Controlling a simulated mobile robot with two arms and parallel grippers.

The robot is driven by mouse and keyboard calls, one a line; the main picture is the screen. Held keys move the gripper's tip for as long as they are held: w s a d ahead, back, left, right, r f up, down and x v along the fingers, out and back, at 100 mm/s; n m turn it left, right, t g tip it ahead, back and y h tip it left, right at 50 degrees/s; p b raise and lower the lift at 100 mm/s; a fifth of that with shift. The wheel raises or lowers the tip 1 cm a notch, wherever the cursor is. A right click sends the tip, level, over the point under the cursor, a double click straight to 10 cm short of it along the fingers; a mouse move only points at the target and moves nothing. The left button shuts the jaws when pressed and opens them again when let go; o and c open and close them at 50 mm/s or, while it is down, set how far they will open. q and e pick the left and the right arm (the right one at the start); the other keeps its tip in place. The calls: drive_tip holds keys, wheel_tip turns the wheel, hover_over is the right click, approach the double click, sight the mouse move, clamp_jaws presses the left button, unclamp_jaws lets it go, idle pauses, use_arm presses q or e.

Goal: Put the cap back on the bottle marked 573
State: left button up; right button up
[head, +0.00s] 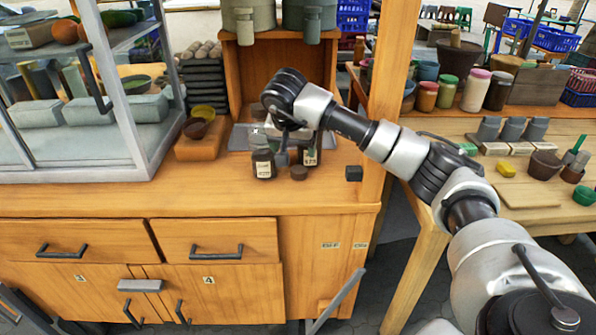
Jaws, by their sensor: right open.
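Two dark bottles with pale labels stand on the wooden counter. One is at the left (263,164) and one at the right (312,151). The labels are too small to read surely, so I cannot tell which is marked 573. A small dark round piece (298,173), which looks like a cap, lies on the counter just in front of and between them. My right gripper (283,155) is open and points down between the bottles, above and behind the round piece. Its wrist hides part of the area behind. My left gripper is not in view.
A glass case (110,110) stands on the left of the counter. Bowls (198,118) sit on a wooden block beside it. A small dark cube (354,173) lies near the right post. The counter's front strip is clear. A second table (530,200) holds jars and pots.

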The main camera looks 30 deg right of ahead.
sight(299, 170)
drive_tip(key=x, duration=0.4)
drive_tip(key=shift+f, duration=0.2)
drive_tip(key=x, duration=0.4)
drive_tip(key=shift+s+f, duration=0.2)
drive_tip(key=shift+f, duration=0.2)
drive_tip(key=shift+d+f, duration=0.1)
drive_tip(key=shift+d, duration=0.05)
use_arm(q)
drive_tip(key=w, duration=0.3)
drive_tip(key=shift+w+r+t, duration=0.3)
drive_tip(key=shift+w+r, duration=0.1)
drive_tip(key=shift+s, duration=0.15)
use_arm(e)
drive_tip(key=c, duration=1)
